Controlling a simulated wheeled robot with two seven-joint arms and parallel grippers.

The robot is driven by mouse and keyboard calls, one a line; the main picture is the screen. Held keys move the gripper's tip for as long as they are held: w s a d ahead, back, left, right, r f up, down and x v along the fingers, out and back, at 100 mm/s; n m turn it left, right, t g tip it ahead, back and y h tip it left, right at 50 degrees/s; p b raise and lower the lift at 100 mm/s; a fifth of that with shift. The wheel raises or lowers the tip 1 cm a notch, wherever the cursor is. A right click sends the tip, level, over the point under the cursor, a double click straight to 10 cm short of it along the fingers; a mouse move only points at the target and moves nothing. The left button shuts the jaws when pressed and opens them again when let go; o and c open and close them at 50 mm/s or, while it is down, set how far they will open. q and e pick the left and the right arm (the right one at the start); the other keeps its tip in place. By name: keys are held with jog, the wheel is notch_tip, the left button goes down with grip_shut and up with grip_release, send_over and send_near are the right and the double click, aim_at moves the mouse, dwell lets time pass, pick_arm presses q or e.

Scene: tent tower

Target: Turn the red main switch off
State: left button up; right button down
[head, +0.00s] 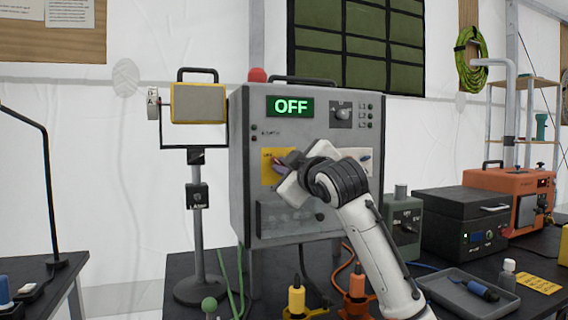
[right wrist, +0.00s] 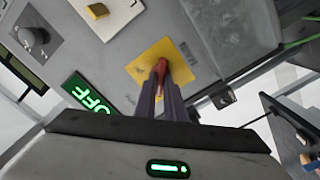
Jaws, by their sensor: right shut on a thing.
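The grey cabinet (head: 240,190) stands on the dark table, and its green display (head: 290,106) reads OFF. The red main switch (right wrist: 161,67) sits on a yellow plate (right wrist: 142,68) on the cabinet front; the plate also shows in the head view (head: 267,171). My right gripper (head: 283,167) is at this plate and hides most of the switch there. In the right wrist view its two fingers (right wrist: 163,88) are closed around the red handle. My left gripper is in neither view.
A yellow-framed box on a stand (head: 198,103) is left of the cabinet. A small green-grey box (head: 404,225), a black case (head: 465,222) and an orange unit (head: 518,188) are to the right. Orange and yellow plugs (head: 297,299) stand in front, with cables. A tray (head: 450,300) is at front right.

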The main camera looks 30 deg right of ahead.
dwell(0.3)
jog(key=c, duration=1.8)
grip_release()
jog(key=shift+c, duration=0.2)
jog(key=v, duration=1)
jog(key=shift+s+a, duration=0.1)
